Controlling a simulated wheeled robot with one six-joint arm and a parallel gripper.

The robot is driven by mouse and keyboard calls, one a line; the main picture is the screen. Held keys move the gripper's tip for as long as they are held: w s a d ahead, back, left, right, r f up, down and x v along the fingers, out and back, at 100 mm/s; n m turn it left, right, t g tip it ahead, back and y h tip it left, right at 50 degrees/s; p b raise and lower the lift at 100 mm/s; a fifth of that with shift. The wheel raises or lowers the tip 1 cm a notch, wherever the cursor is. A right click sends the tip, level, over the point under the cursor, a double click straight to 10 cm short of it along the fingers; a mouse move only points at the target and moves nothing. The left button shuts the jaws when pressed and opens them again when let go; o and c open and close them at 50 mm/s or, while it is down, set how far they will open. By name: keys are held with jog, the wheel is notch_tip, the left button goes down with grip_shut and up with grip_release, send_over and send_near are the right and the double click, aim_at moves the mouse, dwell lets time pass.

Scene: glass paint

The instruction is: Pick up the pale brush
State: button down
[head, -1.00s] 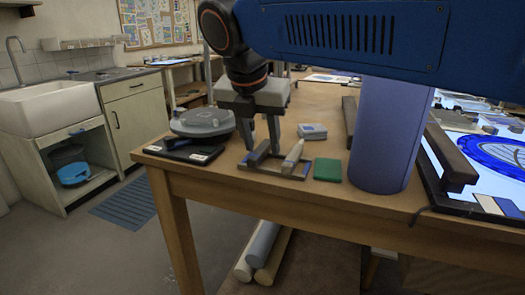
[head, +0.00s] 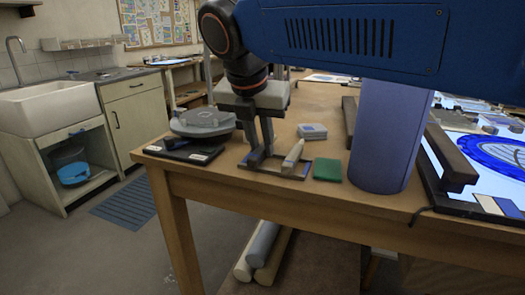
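A small tray (head: 272,171) stands near the front left corner of the wooden table. A pale, pointed piece (head: 293,156), which looks like the pale brush, leans in its right part. A darker grey piece (head: 255,159) is in its left part. My gripper (head: 261,152) points down over that left part, to the left of the pale piece. Its fingers are close together, one on each side of the grey piece, and appear shut on it. The fingers partly hide the grey piece, and its contact with the tray is hard to see.
A green block (head: 328,170) and a tall blue-violet cylinder (head: 384,135) stand to the right. A dark flat device (head: 184,150) and a round grey thing (head: 203,122) are to the left. The table edge is close in front.

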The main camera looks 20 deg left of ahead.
aim_at(261, 148)
notch_tip(261, 148, up, 10)
jog(key=shift+r, duration=0.25)
dwell(0.6)
jog(key=shift+s, duration=0.1)
